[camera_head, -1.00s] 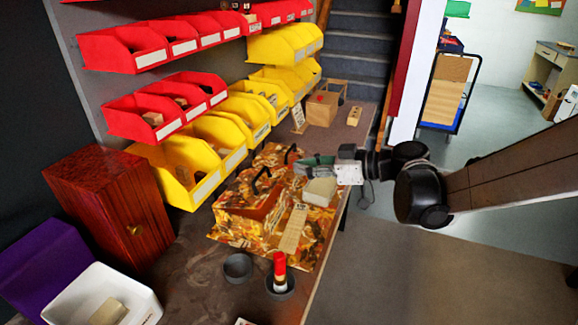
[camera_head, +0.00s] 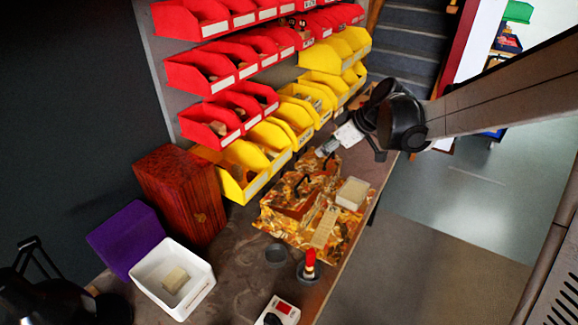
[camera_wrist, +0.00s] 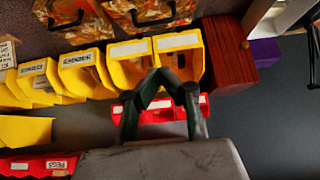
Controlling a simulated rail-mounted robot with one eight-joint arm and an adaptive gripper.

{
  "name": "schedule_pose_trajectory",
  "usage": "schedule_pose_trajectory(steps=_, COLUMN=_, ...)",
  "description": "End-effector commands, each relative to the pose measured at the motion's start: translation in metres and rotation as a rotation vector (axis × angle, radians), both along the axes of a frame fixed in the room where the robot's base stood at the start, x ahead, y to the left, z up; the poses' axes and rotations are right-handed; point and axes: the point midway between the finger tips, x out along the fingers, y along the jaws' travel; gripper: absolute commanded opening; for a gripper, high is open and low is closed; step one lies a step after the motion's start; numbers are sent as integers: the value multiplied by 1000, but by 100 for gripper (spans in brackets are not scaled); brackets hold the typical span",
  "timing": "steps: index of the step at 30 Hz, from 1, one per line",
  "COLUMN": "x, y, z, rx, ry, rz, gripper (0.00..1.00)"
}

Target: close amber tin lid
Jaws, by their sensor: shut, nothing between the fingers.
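An amber-and-brown patterned box (camera_head: 291,206) with a black handle stands on the bench. A second patterned piece with a black handle (camera_head: 328,161) lies just behind it. The wrist view shows two such patterned surfaces with dark handles, one at upper left (camera_wrist: 70,22) and one at top centre (camera_wrist: 150,14). I cannot tell how the lid sits. My gripper (camera_head: 324,150) is beside the far handle, on the bin side; contact is unclear. In the wrist view its dark fingers (camera_wrist: 164,76) meet at the tips, empty, in front of the yellow bins.
Yellow bins (camera_head: 244,180) and red bins (camera_head: 212,125) line the back. A pale block (camera_head: 352,193) sits right of the amber box.

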Motion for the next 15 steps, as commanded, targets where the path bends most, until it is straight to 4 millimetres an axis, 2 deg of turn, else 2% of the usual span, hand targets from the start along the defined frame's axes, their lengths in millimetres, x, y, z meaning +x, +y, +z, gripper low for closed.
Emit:
schedule_pose_trajectory(steps=5, x=4, y=2, z=-6, rx=-11, ry=1, rz=-5, gripper=0)
schedule_pose_trajectory(steps=15, x=19, y=32, z=-47, rx=-8, ry=2, rz=-2, gripper=0)
